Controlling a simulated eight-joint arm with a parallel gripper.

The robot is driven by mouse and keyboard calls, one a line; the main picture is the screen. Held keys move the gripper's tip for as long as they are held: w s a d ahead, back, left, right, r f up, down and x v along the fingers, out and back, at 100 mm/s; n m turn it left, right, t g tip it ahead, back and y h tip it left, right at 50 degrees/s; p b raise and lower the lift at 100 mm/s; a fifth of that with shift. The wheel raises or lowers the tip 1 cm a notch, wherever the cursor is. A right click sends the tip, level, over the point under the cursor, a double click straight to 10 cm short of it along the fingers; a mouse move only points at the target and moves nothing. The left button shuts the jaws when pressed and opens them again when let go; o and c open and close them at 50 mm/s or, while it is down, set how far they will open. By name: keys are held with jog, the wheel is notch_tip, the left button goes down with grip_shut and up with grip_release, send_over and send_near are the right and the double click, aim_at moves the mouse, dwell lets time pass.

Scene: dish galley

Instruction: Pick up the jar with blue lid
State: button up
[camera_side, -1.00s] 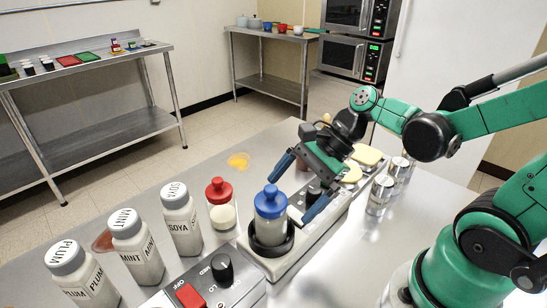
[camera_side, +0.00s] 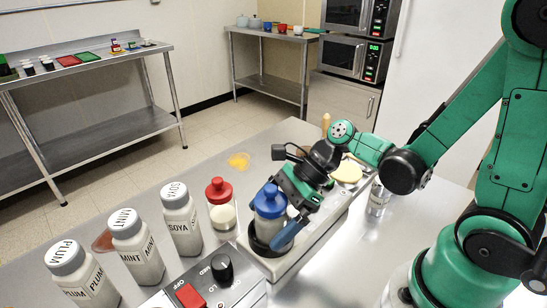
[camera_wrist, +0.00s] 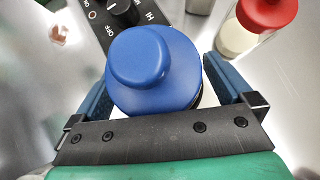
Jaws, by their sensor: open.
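The jar with the blue lid (camera_side: 269,208) stands upright in a black ring holder (camera_side: 258,240) on a pale base unit. In the wrist view its blue lid (camera_wrist: 142,68) fills the middle of the picture. My gripper (camera_side: 268,213) is open around the jar, with one blue finger in front of it in the side view. The wrist view shows the gripper's two blue fingers (camera_wrist: 158,88) on either side of the lid. The left finger looks close to the jar; I cannot tell whether it touches.
A jar with a red lid (camera_side: 221,205) stands just left of the blue-lidded jar. Bottles marked SOYA (camera_side: 181,222), MINT (camera_side: 136,247) and PLUM (camera_side: 82,274) stand farther left. A control box with knob and red switch (camera_side: 205,283) is in front.

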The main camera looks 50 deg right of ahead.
jog(key=c, duration=1.5)
jog(key=shift+r, duration=0.1)
